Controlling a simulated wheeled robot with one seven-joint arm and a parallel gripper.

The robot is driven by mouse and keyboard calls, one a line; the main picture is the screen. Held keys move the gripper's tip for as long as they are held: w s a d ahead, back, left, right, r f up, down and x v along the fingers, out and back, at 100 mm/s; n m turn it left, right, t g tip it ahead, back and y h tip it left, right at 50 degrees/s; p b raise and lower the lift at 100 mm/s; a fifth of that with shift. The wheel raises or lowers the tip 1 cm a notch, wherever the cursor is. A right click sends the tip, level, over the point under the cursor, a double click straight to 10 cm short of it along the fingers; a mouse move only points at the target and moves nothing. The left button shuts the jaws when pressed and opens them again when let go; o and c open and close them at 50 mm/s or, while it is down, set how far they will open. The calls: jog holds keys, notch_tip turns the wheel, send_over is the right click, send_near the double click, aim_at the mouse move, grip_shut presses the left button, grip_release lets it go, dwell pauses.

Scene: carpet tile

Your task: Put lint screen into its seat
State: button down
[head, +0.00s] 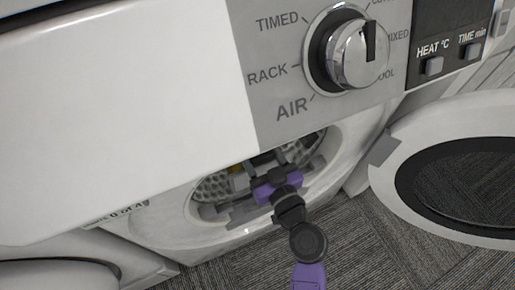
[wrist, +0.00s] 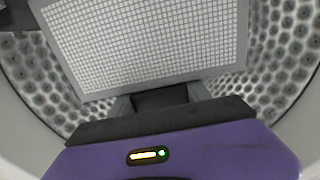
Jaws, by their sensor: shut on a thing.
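The lint screen (wrist: 140,42) is a flat light-grey panel with a fine grid mesh and a plain border. It fills the upper middle of the wrist view, slightly tilted. My gripper (wrist: 160,98) is shut on the lint screen near its lower edge, inside the dryer opening. In the head view my purple and black gripper (head: 268,172) reaches into the round opening, and the lint screen is hard to make out there. The seat is not clearly seen in either view.
The drum wall (wrist: 283,75) with round dimples curves around the screen. The dryer's round opening rim (head: 300,206) surrounds my arm. The dryer door (head: 396,131) stands open at the right. A control knob (head: 358,53) sits above. Grey carpet (head: 345,240) lies below.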

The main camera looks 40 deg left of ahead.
notch_tip(320, 180, down, 6)
jog(key=b, duration=0.6)
jog(key=shift+r, duration=0.15)
jog(key=shift+b, duration=0.95)
dwell(1.5)
